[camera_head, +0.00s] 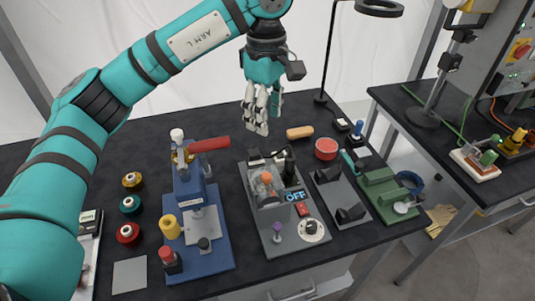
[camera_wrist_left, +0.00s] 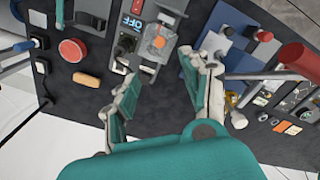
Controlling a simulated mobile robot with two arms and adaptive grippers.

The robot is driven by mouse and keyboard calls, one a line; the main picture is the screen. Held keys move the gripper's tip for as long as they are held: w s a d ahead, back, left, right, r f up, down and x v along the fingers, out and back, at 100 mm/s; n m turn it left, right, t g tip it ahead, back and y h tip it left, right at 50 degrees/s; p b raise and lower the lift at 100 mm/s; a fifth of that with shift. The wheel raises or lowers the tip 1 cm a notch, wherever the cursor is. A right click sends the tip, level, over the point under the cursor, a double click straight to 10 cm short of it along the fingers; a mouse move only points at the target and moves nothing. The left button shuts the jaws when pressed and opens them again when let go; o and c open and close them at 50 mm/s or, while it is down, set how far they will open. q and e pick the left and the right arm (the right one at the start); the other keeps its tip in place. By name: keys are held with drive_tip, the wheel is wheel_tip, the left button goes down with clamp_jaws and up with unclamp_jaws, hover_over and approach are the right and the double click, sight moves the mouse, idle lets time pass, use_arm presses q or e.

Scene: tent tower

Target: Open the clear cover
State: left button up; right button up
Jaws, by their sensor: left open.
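The clear cover (camera_head: 264,186) is a small see-through box with an orange knob on top. It sits on a grey device (camera_head: 279,240) beside a display reading OFF, and looks closed, though its edges are hard to make out. The cover also shows in the left wrist view (camera_wrist_left: 159,46), beyond the fingertips. My left gripper (camera_head: 258,124) hangs behind the device with its fingers pointing down, above the bench and apart from the cover. In the left wrist view its two fingers are spread wide with nothing between them. My right gripper is not seen.
A blue press (camera_head: 197,225) with a red handle stands left of the device. Grey cradles (camera_head: 337,198) and a green fixture (camera_head: 384,190) stand to the right. An orange-tan cylinder (camera_head: 300,132) and a lamp stand (camera_head: 321,98) are near the back edge.

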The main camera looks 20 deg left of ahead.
use_arm(q)
drive_tip(key=p, duration=0.1)
hover_over(267, 175)
wheel_tip(267, 175, down, 6)
wheel_tip(267, 175, down, 10)
drive_tip(key=shift+r+p, duration=0.1)
drive_tip(key=shift+p, duration=1.15)
drive_tip(key=shift+f, duration=0.7)
drive_tip(key=c, duration=0.8)
clamp_jaws()
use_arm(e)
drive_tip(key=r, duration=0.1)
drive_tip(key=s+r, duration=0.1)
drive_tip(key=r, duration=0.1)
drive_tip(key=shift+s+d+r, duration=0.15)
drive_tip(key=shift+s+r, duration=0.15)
